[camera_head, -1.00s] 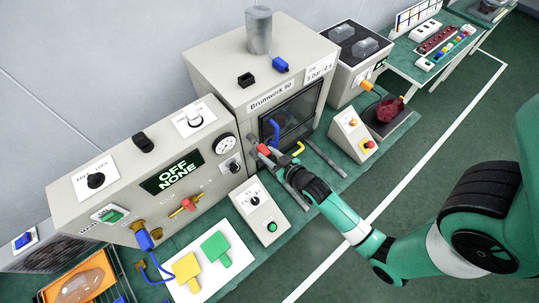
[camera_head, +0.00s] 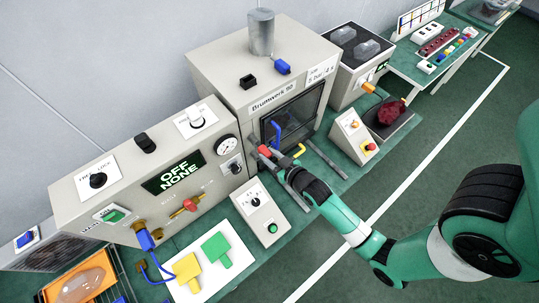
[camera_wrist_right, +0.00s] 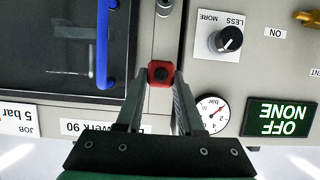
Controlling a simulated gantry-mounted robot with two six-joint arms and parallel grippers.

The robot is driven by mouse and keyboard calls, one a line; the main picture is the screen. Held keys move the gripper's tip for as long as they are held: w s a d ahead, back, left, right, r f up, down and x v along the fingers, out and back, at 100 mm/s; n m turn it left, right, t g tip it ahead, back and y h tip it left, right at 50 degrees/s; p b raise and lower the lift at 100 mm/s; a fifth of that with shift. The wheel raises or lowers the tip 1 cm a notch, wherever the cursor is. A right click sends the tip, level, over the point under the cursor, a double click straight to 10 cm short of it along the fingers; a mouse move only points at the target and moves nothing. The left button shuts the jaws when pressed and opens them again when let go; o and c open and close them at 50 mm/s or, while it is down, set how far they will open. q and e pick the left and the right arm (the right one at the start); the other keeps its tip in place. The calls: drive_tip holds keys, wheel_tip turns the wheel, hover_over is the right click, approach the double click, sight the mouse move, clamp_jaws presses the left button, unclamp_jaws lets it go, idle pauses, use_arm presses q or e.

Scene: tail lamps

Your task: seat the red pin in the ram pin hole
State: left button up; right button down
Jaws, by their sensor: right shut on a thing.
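The red pin (camera_wrist_right: 160,73) sits between the fingertips of my right gripper (camera_wrist_right: 159,84) in the right wrist view, seen end-on with a dark round centre. In the head view the red pin (camera_head: 264,150) shows as a small red spot at the tips of my right gripper (camera_head: 272,156), at the left front of the press's dark window. The right gripper is shut on the pin. I cannot make out the ram pin hole; the gripper covers part of that area in the head view. My left gripper is not in view.
A blue handle (camera_head: 276,132) stands close beside the gripper on the press front, with a yellow handle (camera_head: 299,151) to its right. The control cabinet with its display (camera_head: 173,173) is at the left. A small control box (camera_head: 261,215) stands below the gripper.

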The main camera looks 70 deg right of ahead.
drive_tip(key=shift+w, duration=0.15)
drive_tip(key=shift+w+d, duration=0.45)
drive_tip(key=shift+w, duration=0.2)
drive_tip(key=shift+c, duration=2.2)
unclamp_jaws()
drive_tip(key=shift+s, duration=0.1)
drive_tip(key=v, duration=1.1)
drive_tip(key=shift+s+a+r, duration=0.15)
drive_tip(key=shift+s+r, duration=0.05)
